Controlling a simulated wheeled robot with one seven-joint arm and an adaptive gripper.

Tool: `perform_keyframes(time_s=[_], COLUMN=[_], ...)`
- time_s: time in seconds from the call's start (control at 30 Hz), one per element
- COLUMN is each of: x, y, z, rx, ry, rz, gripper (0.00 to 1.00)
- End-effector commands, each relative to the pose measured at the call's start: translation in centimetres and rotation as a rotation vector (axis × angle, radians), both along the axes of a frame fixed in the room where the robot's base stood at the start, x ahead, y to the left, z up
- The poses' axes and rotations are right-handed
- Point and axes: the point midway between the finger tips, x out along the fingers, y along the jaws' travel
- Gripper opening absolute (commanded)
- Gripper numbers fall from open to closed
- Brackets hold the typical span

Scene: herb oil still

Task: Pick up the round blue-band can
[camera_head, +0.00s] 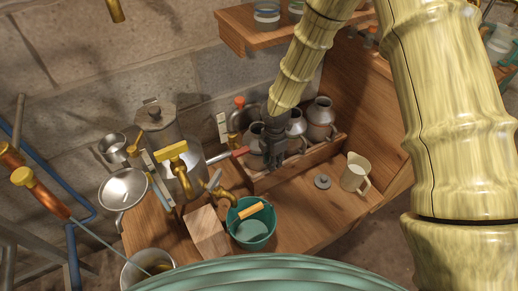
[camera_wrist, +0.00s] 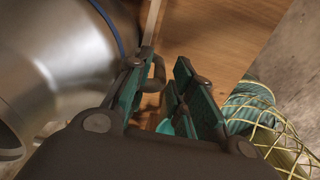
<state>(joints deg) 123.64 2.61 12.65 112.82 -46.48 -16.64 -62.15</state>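Several grey metal cans stand in a row in a wooden rack at the back of the bench. In the head view these are a left can (camera_head: 253,141), a middle can (camera_head: 297,123) and a right can (camera_head: 320,117). My gripper (camera_head: 273,158) points down at the left can and partly hides it. In the wrist view a large round can (camera_wrist: 60,55) with a thin blue band fills the left side. My gripper (camera_wrist: 167,88) has its fingers apart, with a dark looped handle (camera_wrist: 158,73) between them. I cannot tell whether either finger touches the handle.
A cream mug (camera_head: 354,174) and a small grey lid (camera_head: 322,182) lie right of the rack. A teal bucket (camera_head: 251,229), wooden block (camera_head: 206,232) and metal still (camera_head: 172,138) stand left and in front. A shelf (camera_head: 250,33) hangs above. Netted teal bundle (camera_wrist: 255,105) shows at right.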

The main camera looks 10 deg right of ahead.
Motion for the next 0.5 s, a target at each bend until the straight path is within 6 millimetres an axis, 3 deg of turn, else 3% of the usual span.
perform_keyframes(time_s=[0.27,0.3,0.4,0.5], x=[0.05,0.05,0.04,0.04], y=[0.01,0.01,0.01,0.01], z=[-0.75,-0.75,-0.76,-0.75], rx=[0.001,0.001,0.0,0.0], ry=[-0.002,-0.002,-0.001,-0.001], rz=[0.0,0.0,0.0,0.0], gripper=[0.23,0.21,0.03,0.0])
